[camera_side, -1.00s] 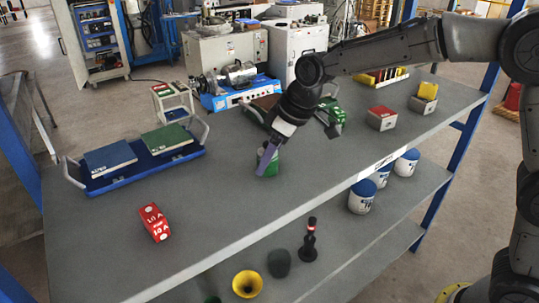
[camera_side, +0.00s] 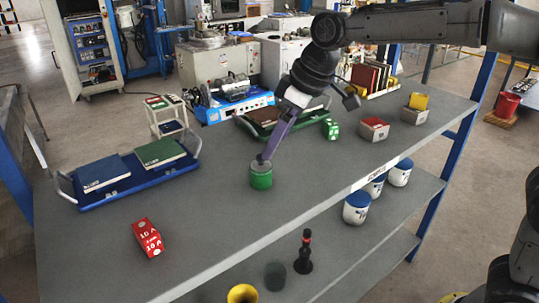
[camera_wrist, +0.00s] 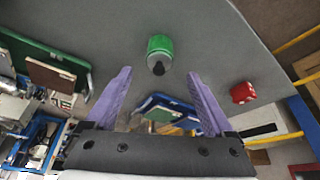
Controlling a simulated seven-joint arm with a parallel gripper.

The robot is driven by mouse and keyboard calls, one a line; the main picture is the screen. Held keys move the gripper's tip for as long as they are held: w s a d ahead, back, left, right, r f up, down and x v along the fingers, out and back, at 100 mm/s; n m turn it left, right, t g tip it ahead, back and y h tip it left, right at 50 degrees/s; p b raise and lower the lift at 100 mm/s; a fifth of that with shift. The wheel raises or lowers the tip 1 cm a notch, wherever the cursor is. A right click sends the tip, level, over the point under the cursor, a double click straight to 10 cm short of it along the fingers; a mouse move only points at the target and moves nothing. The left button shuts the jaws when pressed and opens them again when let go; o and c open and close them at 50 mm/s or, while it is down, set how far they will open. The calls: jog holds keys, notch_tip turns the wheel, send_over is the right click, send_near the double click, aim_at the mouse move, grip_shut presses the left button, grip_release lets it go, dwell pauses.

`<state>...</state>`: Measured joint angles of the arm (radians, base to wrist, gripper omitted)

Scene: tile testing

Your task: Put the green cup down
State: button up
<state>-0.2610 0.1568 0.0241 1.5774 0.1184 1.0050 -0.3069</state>
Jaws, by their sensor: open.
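The green cup (camera_side: 261,180) stands upright on the grey tabletop near its middle. My gripper (camera_side: 262,160) is at the cup's top in the side view, with its purple fingers tilted down toward it. In the wrist view the green cup (camera_wrist: 160,45) lies beyond the tips of my gripper (camera_wrist: 159,73), roughly centred between them. The fingers are spread wide, with nothing between them. A grey top and a dark spot show on the cup in the wrist view.
A blue tray (camera_side: 127,191) with blue and green tiles is left. A green tray (camera_side: 248,130) with a brown tile, a green-white box (camera_side: 331,129) and a red-grey box (camera_side: 374,129) stand behind. The table around the cup is clear.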

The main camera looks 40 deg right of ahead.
jog(key=s+d+r+m+t+h, duration=0.1)
jog(key=s+d+m, duration=0.1)
jog(key=s+d, duration=0.45)
jog(key=s+d+r+m, duration=0.1)
jog(key=s+d, duration=0.2)
jog(key=s, duration=0.6)
jog(key=s+d+f+m, duration=0.1)
jog(key=s+d+f, duration=0.1)
jog(key=s+f, duration=0.2)
jog(key=s+d+f+m+h, duration=0.1)
jog(key=s+d+f+m, duration=0.1)
jog(key=s, duration=0.6)
jog(key=shift+d+f+t, duration=0.3)
jog(key=shift+f, duration=0.6)
